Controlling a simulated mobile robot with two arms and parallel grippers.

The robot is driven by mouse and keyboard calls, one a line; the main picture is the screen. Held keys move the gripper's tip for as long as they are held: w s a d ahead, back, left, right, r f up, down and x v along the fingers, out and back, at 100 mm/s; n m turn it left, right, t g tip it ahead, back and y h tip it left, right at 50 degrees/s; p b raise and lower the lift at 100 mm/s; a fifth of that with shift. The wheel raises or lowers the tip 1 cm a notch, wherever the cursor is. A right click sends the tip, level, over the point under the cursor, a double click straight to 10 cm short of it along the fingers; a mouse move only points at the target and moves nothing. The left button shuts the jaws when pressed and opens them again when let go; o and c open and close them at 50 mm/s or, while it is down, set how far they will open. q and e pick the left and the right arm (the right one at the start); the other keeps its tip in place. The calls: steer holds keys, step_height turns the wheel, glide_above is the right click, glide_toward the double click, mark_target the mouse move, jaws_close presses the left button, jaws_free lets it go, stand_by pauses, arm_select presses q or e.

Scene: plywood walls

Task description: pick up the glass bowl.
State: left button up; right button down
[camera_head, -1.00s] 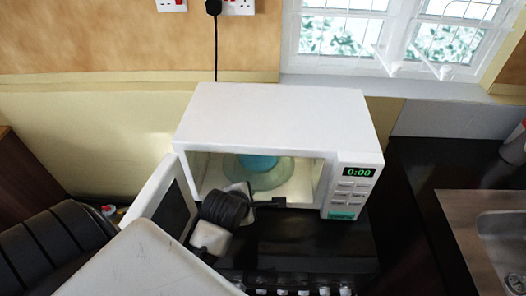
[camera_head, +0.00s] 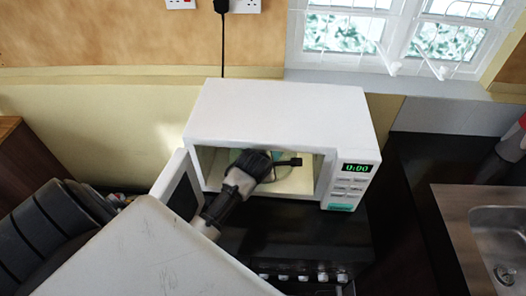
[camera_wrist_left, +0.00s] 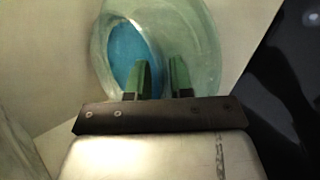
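The glass bowl (camera_wrist_left: 122,52) shows in the left wrist view as a blue round area ringed by pale green, see-through glass. I cannot tell whether the outer glass is part of the bowl or a plate under it. In the head view the bowl is inside the microwave, mostly hidden behind my left wrist. My left gripper (camera_wrist_left: 162,76) has its two green-tipped fingers apart, in front of the bowl's blue edge and the glass. A gap shows between them. I cannot tell whether they touch the bowl. My right gripper is not in view.
The white microwave (camera_head: 283,112) stands on a dark counter. Its door (camera_head: 176,194) is swung open at the left, close beside my left arm. The control panel side bounds the opening at right. A metal sink (camera_head: 492,232) lies at far right, and a window is behind.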

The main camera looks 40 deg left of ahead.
arm_select(q)
steer(key=shift+w+a+f, duration=0.1)
steer(key=shift+w+f, duration=0.3)
steer(key=shift+w, duration=0.05)
steer(key=shift+w+a+f, duration=0.1)
steer(key=shift+w+f, duration=0.2)
steer(key=shift+f, duration=0.1)
steer(key=shift+s, duration=0.1)
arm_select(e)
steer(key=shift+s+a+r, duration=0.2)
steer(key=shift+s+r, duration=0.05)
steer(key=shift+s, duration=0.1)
arm_select(q)
steer(key=shift+f, duration=0.1)
jaws_close()
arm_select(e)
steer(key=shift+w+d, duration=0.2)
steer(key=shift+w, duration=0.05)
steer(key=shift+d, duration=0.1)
